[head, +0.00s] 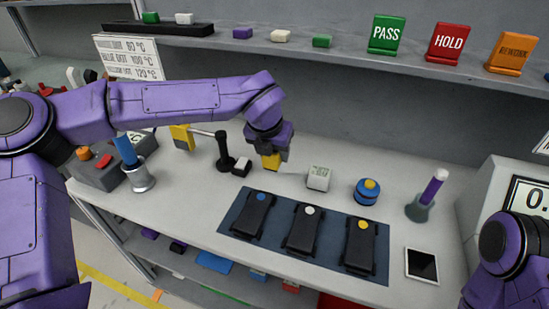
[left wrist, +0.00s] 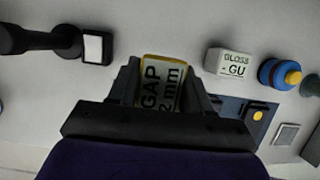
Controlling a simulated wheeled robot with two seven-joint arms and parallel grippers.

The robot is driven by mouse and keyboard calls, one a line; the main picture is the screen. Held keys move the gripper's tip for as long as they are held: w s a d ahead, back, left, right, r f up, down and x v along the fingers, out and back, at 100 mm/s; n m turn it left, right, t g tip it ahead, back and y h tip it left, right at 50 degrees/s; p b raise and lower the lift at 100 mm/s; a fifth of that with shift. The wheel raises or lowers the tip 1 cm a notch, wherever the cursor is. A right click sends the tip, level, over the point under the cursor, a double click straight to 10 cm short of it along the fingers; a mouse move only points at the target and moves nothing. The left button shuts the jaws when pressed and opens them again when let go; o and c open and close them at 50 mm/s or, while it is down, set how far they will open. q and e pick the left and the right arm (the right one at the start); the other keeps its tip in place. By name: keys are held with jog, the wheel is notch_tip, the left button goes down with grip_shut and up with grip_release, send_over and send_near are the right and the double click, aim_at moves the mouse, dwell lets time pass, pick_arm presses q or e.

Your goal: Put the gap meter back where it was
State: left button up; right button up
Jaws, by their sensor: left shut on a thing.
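The gap meter is a small yellow block (head: 271,162) with a light face marked "GAP" and "2 mm" in the left wrist view (left wrist: 161,84). My left gripper (head: 268,152) is shut on it, with one finger on each side of it in the left wrist view. The gripper points down over the back middle of the white table, behind the dark blue mat (head: 229,216). I cannot tell whether the meter touches the table. My right gripper is out of view; only part of my right arm shows at the lower right.
Left of the meter stand a black stand (head: 225,152) and a small black-and-white block (head: 241,167). Right of it are a white gloss meter (head: 319,178), a blue round item (head: 367,193) and a purple stick in a holder (head: 434,187). Three black devices lie on the mat.

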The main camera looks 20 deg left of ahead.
aim_at(274, 153)
pick_arm(q)
jog(key=w+f, duration=0.2)
jog(key=f, duration=0.1)
jog(key=shift+w+a, duration=0.15)
jog(key=shift+a, duration=0.15)
jog(key=shift+w+a+f+p, duration=0.15)
jog(key=shift+w+f+p, duration=0.15)
jog(key=shift+f+p, duration=0.15)
jog(key=f, duration=0.3)
jog(key=shift+w+f, duration=0.2)
jog(key=shift+f, duration=0.05)
jog(key=shift+s, duration=0.15)
jog(key=o, duration=1.2)
jog(key=shift+f, duration=0.1)
jog(key=shift+o, duration=0.2)
jog(key=b+v, duration=0.1)
jog(key=v, duration=1.1)
